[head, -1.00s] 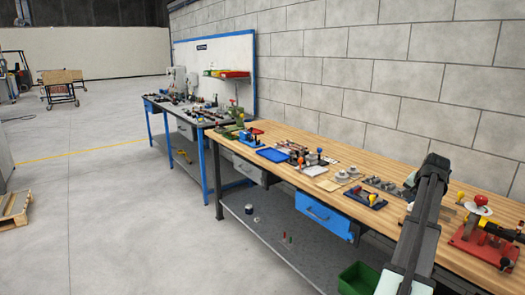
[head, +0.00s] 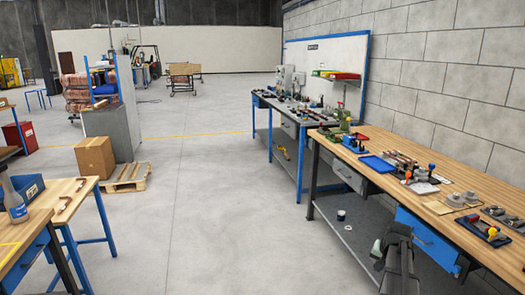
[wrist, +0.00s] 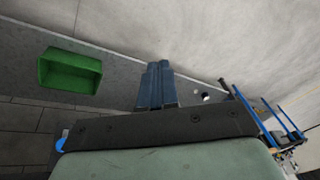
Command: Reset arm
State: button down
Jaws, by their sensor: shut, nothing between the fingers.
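My gripper (wrist: 156,82) shows in the wrist view with its two dark blue fingers together, and nothing is between them. It hangs over the grey lower shelf of the workbench, apart from the things there. In the head view, part of my dark arm (head: 396,258) shows at the lower right, in front of the bench. The fingertips cannot be made out there.
The wooden workbench (head: 465,185) runs along the right with tools and a blue drawer (head: 428,240). A green bin (wrist: 70,72) lies on the lower shelf. At the left are a wooden table (head: 68,186), a cardboard box (head: 95,157) and a pallet (head: 128,177). The floor between is clear.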

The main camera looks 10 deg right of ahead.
jog(key=a+f+n+g+y, duration=0.1)
jog(key=a+f+n, duration=0.3)
jog(key=a, duration=0.8)
jog(key=a+f+n+g, duration=0.1)
jog(key=a+f, duration=0.5)
jog(key=a, duration=0.7)
jog(key=s+a+f+n+g, duration=0.15)
jog(key=s+a+f, duration=0.25)
jog(key=a, duration=0.5)
jog(key=s+a+f+n, duration=0.3)
jog(key=a+f, duration=0.1)
jog(key=a, duration=0.5)
jog(key=s+f+g, duration=0.3)
jog(key=s+f, duration=0.7)
jog(key=s, duration=0.5)
jog(key=s+f+g, duration=0.3)
jog(key=s+f, duration=0.7)
jog(key=s, duration=0.4)
jog(key=shift+s+g, duration=0.35)
